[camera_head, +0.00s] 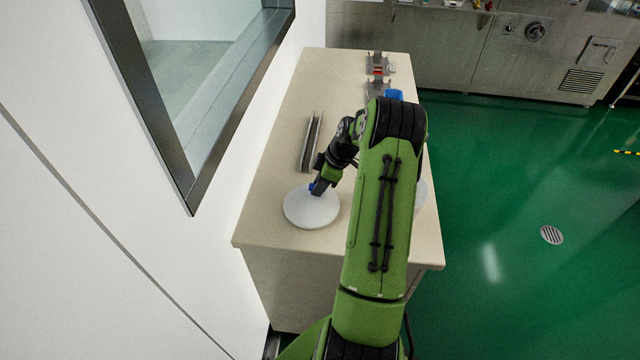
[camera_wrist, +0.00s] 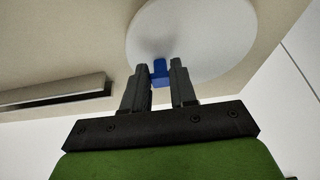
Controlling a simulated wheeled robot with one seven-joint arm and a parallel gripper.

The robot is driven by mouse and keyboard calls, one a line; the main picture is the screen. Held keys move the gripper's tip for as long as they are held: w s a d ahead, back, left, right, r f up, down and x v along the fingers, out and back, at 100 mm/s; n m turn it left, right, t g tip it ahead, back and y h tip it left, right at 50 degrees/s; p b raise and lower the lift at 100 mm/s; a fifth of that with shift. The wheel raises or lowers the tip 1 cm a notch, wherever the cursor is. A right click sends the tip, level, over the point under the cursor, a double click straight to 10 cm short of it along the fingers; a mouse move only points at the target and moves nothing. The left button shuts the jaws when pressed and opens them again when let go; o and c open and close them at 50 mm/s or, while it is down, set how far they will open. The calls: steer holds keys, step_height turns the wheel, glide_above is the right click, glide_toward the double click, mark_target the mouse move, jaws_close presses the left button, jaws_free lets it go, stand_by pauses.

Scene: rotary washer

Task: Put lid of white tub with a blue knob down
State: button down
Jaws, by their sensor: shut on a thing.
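The round white lid (camera_head: 312,212) is at the near left part of the beige counter in the head view. Its blue knob (camera_head: 313,187) is at the gripper. In the wrist view the white lid (camera_wrist: 200,35) lies beyond the fingers, and the blue knob (camera_wrist: 159,72) is between them. My gripper (camera_head: 318,186) is shut on the knob; its fingers also show in the wrist view (camera_wrist: 161,78). I cannot tell whether the lid touches the counter. A pale rounded edge (camera_head: 420,195) shows right of my arm, possibly the white tub, mostly hidden.
A long dark metal rack (camera_head: 310,142) stands on the counter (camera_head: 265,225) behind the lid. A blue object (camera_head: 394,95) and metal fixtures (camera_head: 378,65) are at the far end. A white wall with a window is on the left; green floor is on the right.

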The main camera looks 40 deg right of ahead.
steer(key=c, duration=0.9)
jaws_free()
